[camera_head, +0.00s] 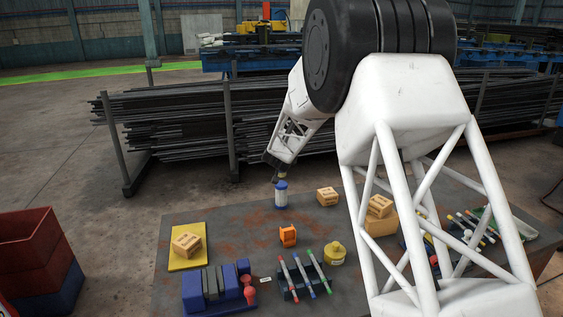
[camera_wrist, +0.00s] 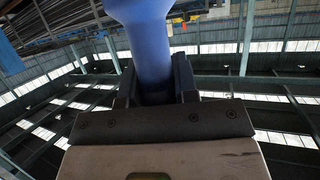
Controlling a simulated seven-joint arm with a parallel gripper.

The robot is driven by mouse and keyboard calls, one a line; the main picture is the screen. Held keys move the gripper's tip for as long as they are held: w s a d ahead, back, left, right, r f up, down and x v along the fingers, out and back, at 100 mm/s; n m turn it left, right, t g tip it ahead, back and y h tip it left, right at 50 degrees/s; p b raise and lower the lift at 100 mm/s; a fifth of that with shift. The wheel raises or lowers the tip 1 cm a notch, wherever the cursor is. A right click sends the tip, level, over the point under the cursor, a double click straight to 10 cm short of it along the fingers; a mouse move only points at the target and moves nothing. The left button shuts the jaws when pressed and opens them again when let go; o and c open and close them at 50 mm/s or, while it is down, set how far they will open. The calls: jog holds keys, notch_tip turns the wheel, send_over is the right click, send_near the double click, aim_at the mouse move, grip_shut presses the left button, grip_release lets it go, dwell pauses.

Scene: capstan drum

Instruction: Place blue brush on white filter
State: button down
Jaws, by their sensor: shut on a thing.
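The blue brush (camera_wrist: 152,45) is in the wrist view, between the two dark fingers of my gripper (camera_wrist: 155,85). Its smooth blue handle widens toward the top edge, where the picture cuts it off; its bristles do not show. In the head view the dark end of my arm is above the far edge of the table, and I cannot make out the brush there. Just below it stands an upright white cylinder with blue ends (camera_head: 281,196), which may be the white filter. I cannot tell whether anything touches it. No filter shows in the wrist view.
My arm hides part of the right side. Steel bars are stacked behind.

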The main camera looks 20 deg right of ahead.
jog(key=shift+f, duration=1.75)
jog(key=shift+f, duration=0.1)
jog(key=c, duration=0.9)
grip_release()
jog(key=v, duration=1.2)
jog(key=shift+s, duration=0.1)
